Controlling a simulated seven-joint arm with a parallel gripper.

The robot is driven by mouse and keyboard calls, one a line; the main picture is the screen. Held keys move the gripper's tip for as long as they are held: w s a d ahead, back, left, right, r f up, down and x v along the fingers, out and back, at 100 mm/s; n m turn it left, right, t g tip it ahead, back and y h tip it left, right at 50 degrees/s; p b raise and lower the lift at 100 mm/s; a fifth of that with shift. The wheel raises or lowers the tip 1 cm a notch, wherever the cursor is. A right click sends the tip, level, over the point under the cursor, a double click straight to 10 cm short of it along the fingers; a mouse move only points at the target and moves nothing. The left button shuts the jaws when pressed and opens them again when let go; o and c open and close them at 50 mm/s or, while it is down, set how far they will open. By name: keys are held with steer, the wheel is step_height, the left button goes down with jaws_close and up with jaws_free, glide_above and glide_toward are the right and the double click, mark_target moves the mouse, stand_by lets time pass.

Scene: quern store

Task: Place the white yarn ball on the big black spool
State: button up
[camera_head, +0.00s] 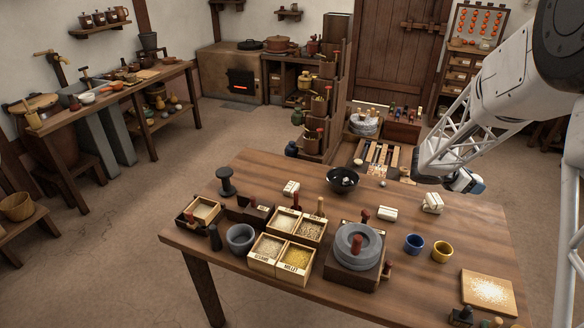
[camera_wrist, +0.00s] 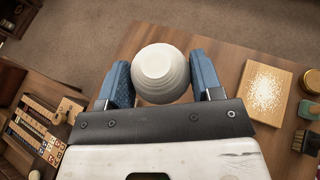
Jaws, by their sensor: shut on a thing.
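The big black spool (camera_head: 226,181) stands upright at the far left corner of the wooden table (camera_head: 310,170). In the wrist view a white, rounded, ridged thing, which looks like the white yarn ball (camera_wrist: 160,73), sits between the two blue fingers of my gripper (camera_wrist: 161,85). The fingers are shut on it from both sides. In the head view my gripper (camera_head: 466,184) is over the table's far right edge, well to the right of the spool. The ball is hardly seen there, hidden by my wrist.
Between them stand a black bowl (camera_head: 342,182), white bundles (camera_head: 387,213), a stone quern (camera_head: 357,250), and grain boxes (camera_head: 267,252). Blue (camera_head: 413,243) and yellow (camera_head: 442,251) cups are at the right. A floury board (camera_head: 488,292) lies near the right edge. Bare tabletop surrounds the spool's right side.

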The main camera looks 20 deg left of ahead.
step_height(320, 180, up, 5)
steer(key=shift+r, duration=0.1)
steer(key=shift+a, duration=0.15)
steer(key=s+a+f+m+g+y, duration=0.35)
steer(key=a+m+g, duration=0.25)
steer(key=a, duration=0.5)
steer(key=s+a+f+m+g+y, duration=0.2)
steer(key=s+a+f+m+g, duration=0.15)
steer(key=a+m+g, duration=0.55)
steer(key=s+a+f+m+g+y, duration=0.2)
steer(key=s+a+f+m+g, duration=0.15)
steer(key=a, duration=0.95)
steer(key=s+a+r+m+t+y, duration=0.2)
steer(key=s+a+r+m+y, duration=0.3)
steer(key=a, duration=0.8)
steer(key=a+r+m+t+y, duration=0.25)
steer(key=a+m+y, duration=0.45)
steer(key=a, duration=0.5)
steer(key=s+a+r+m+t+y, duration=0.25)
steer(key=a+m+y, duration=0.3)
steer(key=a, duration=0.75)
step_height(320, 180, down, 10)
steer(key=shift+s+d+f+m, duration=0.15)
steer(key=shift+s+d+m, duration=0.05)
steer(key=shift+m, duration=0.2)
